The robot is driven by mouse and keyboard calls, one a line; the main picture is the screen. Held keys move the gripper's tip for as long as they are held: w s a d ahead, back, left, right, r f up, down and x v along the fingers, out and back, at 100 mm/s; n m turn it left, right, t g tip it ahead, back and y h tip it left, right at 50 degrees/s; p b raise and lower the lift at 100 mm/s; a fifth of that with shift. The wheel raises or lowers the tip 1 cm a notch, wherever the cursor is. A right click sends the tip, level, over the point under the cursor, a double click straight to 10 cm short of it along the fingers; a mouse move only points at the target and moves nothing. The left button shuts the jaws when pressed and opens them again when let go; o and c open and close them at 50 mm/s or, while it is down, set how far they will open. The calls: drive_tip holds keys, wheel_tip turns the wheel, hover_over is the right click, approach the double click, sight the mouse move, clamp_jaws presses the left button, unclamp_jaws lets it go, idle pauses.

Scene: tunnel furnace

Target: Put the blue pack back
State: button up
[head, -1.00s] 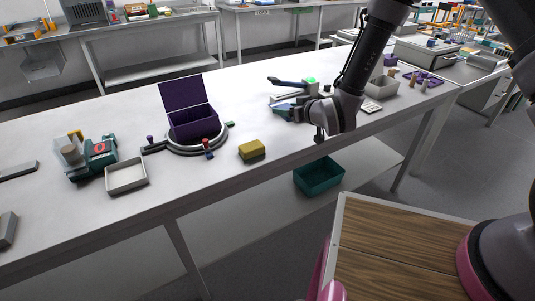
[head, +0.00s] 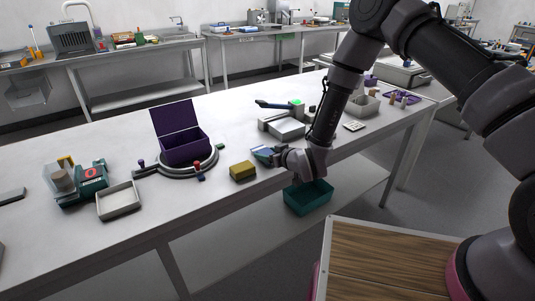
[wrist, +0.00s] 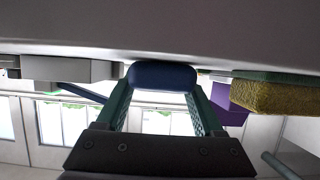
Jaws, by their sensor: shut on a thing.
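The blue pack (wrist: 160,76) is a small dark blue block with rounded edges. In the wrist view it sits between the two green fingers of my gripper (wrist: 162,88), which is shut on it. In the head view my gripper (head: 264,154) is low over the front part of the white table, just right of a yellow block. There the pack is mostly hidden by the fingers and my wrist. I cannot tell whether the pack touches the table.
The yellow block (head: 242,171) is close on the left. An open purple box (head: 186,150) stands within a grey ring. A pale tray (head: 118,200) is farther left. A grey device with a blue lever (head: 286,127) is behind. A teal bin (head: 308,197) sits below the front edge.

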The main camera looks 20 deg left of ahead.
drive_tip(key=shift+f, duration=0.1)
drive_tip(key=o, duration=1.5)
drive_tip(key=shift+o, duration=0.2)
